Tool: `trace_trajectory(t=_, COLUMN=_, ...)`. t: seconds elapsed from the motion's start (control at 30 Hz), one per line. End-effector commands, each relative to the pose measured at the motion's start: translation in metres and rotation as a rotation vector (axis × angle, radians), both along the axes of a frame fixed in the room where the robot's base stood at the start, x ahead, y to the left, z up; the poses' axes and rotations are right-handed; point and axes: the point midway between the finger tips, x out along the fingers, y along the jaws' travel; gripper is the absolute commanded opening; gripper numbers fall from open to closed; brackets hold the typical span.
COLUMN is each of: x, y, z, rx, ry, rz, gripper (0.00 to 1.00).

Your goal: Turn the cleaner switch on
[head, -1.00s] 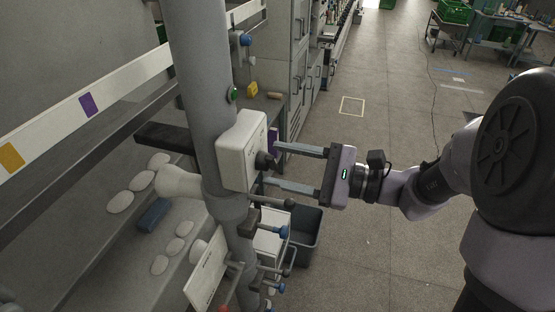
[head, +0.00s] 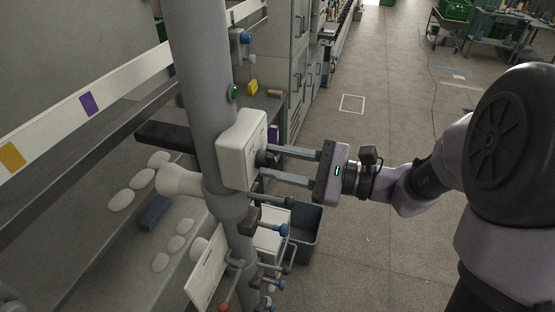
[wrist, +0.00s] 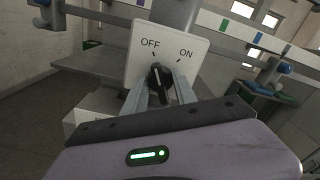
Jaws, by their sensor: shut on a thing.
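The cleaner switch is a white box (head: 238,150) on a grey vertical column, with a black rotary knob (head: 263,159) on its front. The wrist view shows the box's face (wrist: 140,66) with the words OFF and ON. There the knob (wrist: 159,84) sits between my two fingers, its pale mark pointing up toward the OFF tick. My gripper (head: 267,160) comes from the right and is shut on the knob, one finger on each side. In the wrist view my gripper (wrist: 159,97) partly hides the knob's sides.
Below the switch, small levers with blue ends (head: 282,230) stick out from the column. A grey bin (head: 306,234) stands on the floor beneath. The floor to the right is open.

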Motion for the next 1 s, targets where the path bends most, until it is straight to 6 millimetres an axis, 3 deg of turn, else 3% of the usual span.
trace_trajectory(t=1.0, x=0.002, y=-0.0008, z=0.003, rx=0.282, ry=0.78, rz=0.001, gripper=0.0)
